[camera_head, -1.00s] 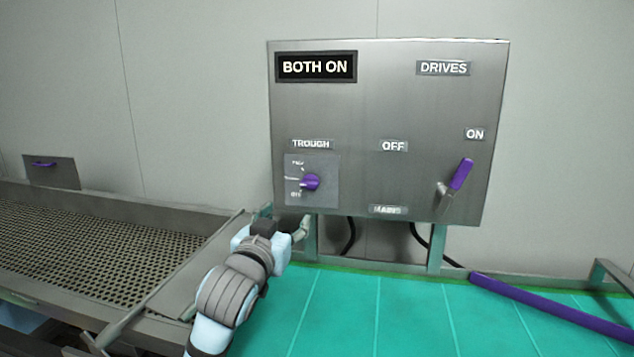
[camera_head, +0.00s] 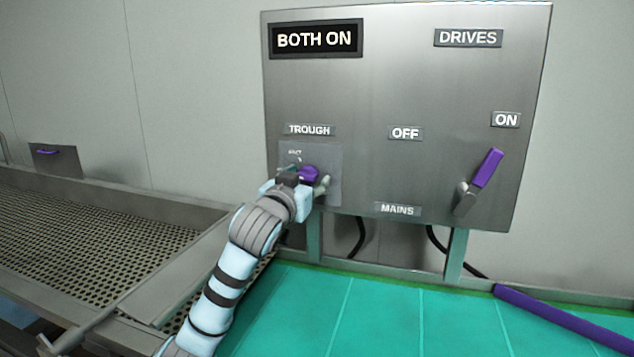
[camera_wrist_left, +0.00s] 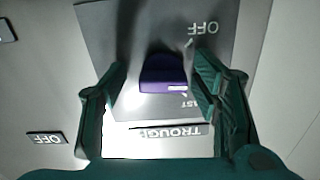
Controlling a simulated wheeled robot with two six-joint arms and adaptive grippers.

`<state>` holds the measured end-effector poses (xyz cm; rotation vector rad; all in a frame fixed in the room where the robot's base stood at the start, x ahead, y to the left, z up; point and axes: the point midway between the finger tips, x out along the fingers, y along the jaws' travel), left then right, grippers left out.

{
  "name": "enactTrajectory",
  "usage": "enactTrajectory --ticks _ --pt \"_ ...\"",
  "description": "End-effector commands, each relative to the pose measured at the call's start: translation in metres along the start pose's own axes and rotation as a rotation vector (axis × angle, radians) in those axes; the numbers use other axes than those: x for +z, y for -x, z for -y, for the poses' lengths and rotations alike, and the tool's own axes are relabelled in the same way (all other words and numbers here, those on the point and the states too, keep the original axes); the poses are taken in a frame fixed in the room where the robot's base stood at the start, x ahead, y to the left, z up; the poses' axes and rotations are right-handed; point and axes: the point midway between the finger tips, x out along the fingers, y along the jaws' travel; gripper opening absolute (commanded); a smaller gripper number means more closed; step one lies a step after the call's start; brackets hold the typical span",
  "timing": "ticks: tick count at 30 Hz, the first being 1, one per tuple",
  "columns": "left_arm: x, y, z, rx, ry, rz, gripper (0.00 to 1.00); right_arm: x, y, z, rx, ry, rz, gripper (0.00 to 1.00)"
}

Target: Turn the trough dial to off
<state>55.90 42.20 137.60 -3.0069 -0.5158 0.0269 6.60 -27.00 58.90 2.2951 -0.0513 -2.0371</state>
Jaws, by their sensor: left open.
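The purple trough dial (camera_head: 310,174) sits on a grey plate (camera_head: 333,160) under the TROUGH label (camera_head: 309,130) on the steel control box. My left gripper (camera_head: 309,184) is at the dial and hides part of it and the plate's lower marks. In the left wrist view the dial (camera_wrist_left: 164,74) lies between the two open fingers (camera_wrist_left: 160,88), with a gap on each side. The OFF mark (camera_wrist_left: 203,28) and part of another mark, ending in AST, show upside down on the plate. The display (camera_head: 316,39) reads BOTH ON. My right gripper is not in view.
A purple-handled mains lever (camera_head: 486,169) is at the box's right, near the ON label (camera_head: 506,119). A perforated metal trough (camera_head: 80,235) lies at left. A green slatted surface (camera_head: 390,315) and a purple bar (camera_head: 565,318) lie below the box.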

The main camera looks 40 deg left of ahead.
Motion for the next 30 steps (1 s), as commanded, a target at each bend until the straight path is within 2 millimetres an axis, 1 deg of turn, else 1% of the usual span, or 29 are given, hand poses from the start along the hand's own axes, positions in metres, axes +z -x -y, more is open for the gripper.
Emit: enactTrajectory --ticks 4,6,8,13,16,23,30 --pt "-0.001 0.0 0.0 0.001 0.0 0.0 0.55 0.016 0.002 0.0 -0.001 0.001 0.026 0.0" --pt "-0.001 0.0 -0.001 0.001 0.0 0.0 0.44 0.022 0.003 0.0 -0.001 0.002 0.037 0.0" --pt "-0.001 0.0 -0.001 0.002 0.0 0.0 0.34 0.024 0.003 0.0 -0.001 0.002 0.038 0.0" --pt "-0.001 0.0 -0.002 0.002 0.0 0.001 0.07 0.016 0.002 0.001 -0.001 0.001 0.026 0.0" --pt "-0.001 -0.001 -0.002 0.003 0.001 0.001 0.07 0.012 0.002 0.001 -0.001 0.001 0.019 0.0" --pt "0.0 -0.001 -0.003 0.004 0.02 0.002 0.07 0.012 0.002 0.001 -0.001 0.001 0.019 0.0" --pt "0.0 -0.001 -0.003 0.004 0.118 0.003 0.07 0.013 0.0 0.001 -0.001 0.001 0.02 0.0"
